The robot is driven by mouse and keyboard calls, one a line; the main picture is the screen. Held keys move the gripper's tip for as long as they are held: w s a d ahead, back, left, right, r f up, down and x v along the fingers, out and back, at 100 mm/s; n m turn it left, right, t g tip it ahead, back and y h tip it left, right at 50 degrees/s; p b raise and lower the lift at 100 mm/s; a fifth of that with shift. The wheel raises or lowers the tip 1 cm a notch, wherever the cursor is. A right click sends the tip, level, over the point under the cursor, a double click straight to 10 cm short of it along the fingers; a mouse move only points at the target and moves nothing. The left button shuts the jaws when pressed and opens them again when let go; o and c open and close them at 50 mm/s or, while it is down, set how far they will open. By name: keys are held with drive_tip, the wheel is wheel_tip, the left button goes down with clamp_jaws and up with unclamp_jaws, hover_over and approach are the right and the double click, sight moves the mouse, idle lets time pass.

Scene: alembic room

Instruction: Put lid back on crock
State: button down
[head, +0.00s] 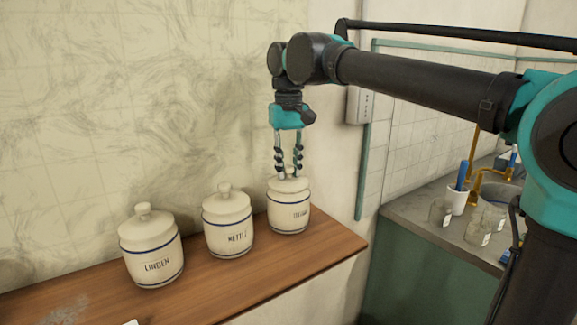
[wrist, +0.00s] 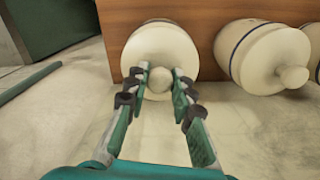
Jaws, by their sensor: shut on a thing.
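My gripper (head: 288,174) points down over the rightmost crock (head: 289,216), its two fingers on either side of the lid's round knob. The cream lid (head: 302,186) lies level over the crock's mouth and looks seated; a small gap under it could not be told from here. In the wrist view the fingertips (wrist: 159,76) are shut on the pale knob (wrist: 159,82), with the round lid (wrist: 160,46) behind it. The crock has a blue band and a dark label I cannot fully read. Its mouth is hidden by the lid.
A middle crock (head: 228,236) and a left crock marked LINDEN (head: 153,262) stand on the wooden shelf (head: 262,272), both lidded. The wall is close behind. The shelf's front strip is mostly clear.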

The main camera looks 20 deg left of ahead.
drive_tip(key=shift+f, duration=0.1)
idle(0.3)
drive_tip(key=c, duration=1.2)
unclamp_jaws()
drive_tip(key=shift+f, duration=0.4)
drive_tip(key=shift+r, duration=0.1)
drive_tip(key=shift+r, duration=0.55)
drive_tip(key=shift+o, duration=0.3)
drive_tip(key=shift+o, duration=1.2)
